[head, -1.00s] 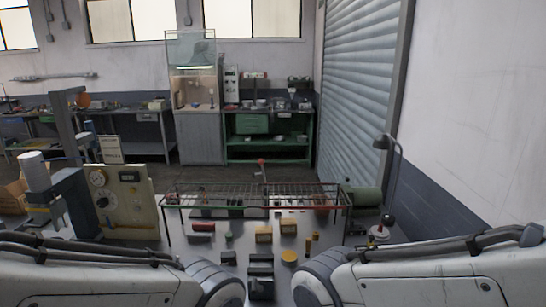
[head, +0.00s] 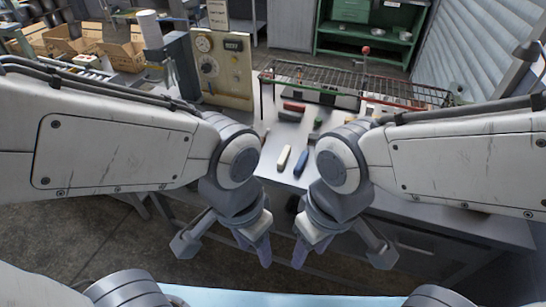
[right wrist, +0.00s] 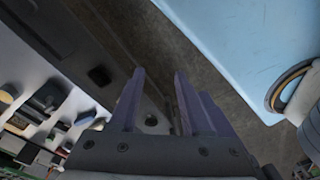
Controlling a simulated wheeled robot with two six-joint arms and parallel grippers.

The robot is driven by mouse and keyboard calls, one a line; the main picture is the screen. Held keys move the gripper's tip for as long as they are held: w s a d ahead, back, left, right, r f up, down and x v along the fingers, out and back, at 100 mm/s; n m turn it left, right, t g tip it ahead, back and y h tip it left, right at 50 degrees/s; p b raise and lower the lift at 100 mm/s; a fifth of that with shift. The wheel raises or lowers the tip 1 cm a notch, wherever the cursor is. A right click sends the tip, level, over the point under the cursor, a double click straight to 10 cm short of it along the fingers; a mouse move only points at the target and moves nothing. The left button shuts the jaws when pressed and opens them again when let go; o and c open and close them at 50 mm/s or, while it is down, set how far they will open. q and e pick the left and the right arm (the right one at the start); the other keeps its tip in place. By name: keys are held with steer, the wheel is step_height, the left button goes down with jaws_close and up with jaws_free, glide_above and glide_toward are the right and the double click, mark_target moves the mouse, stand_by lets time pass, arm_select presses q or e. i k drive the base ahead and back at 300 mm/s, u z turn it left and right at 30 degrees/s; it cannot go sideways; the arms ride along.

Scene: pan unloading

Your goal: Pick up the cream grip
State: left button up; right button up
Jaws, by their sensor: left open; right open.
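The cream grip (head: 284,158) is a slim pale bar lying on the grey table near its front edge, in the gap between my two arms in the head view. A blue grip (head: 300,163) lies just to its right, apart from it. My left gripper (head: 265,258) and my right gripper (head: 299,258) hang in front of the table edge, nearer to me than the cream grip, pointing down. In the right wrist view my right gripper (right wrist: 160,78) is open with nothing between its purple fingers. I cannot pick out the cream grip for certain in that view.
A wire rack (head: 340,82) stands over the back of the table. A red block (head: 293,107) and other small parts lie behind the grips. A beige gauge panel (head: 222,68) stands at the back left. The table around the cream grip is mostly clear.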

mark_target(282, 162)
steer(key=i, duration=1)
steer(key=u, duration=0.05)
